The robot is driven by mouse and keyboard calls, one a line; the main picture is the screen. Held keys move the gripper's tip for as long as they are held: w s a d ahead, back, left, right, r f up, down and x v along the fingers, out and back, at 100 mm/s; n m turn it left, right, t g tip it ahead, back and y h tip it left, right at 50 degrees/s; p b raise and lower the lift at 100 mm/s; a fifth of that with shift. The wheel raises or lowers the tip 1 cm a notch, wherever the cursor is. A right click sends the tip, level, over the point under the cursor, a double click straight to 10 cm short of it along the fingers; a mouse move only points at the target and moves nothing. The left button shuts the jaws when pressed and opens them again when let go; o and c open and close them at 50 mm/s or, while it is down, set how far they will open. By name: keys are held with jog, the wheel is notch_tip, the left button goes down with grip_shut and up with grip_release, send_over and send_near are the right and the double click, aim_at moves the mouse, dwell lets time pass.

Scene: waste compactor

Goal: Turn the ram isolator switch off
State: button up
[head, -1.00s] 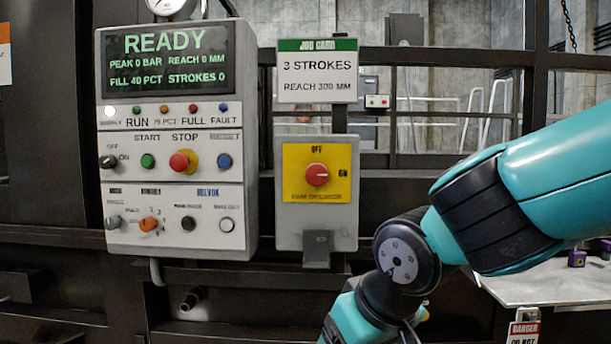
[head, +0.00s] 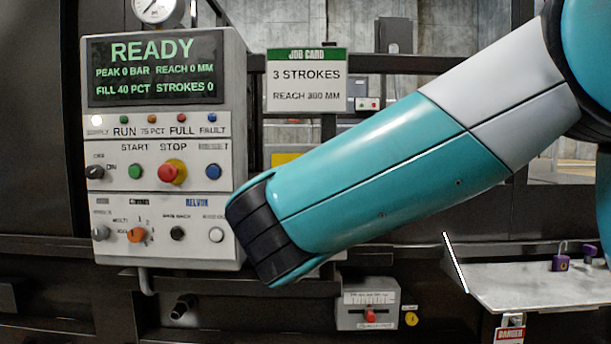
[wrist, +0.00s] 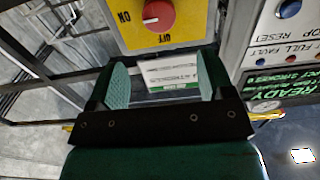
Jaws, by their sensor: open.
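The ram isolator switch is a red knob (wrist: 158,14) on a yellow plate (wrist: 190,38), at the top of the wrist view, which is upside down. Its white mark points left toward the ON label; OFF is printed below it there. In the head view my arm covers the knob, and only a strip of the yellow plate (head: 285,159) shows. My gripper (wrist: 163,76) is open and empty in the wrist view. Its two fingers point toward the plate, with the knob beyond the fingertips and no contact visible. My gripper is hidden in the head view.
The control panel (head: 165,130), reading READY with buttons and knobs, is left of my arm. The job card (head: 306,80) is above it. A lower grey box (head: 367,296) with a red switch and a shelf (head: 530,285) with purple padlocks are lower right.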

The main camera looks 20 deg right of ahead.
jog(key=p+x, duration=0.4)
jog(key=x, duration=0.7)
jog(key=c, duration=0.9)
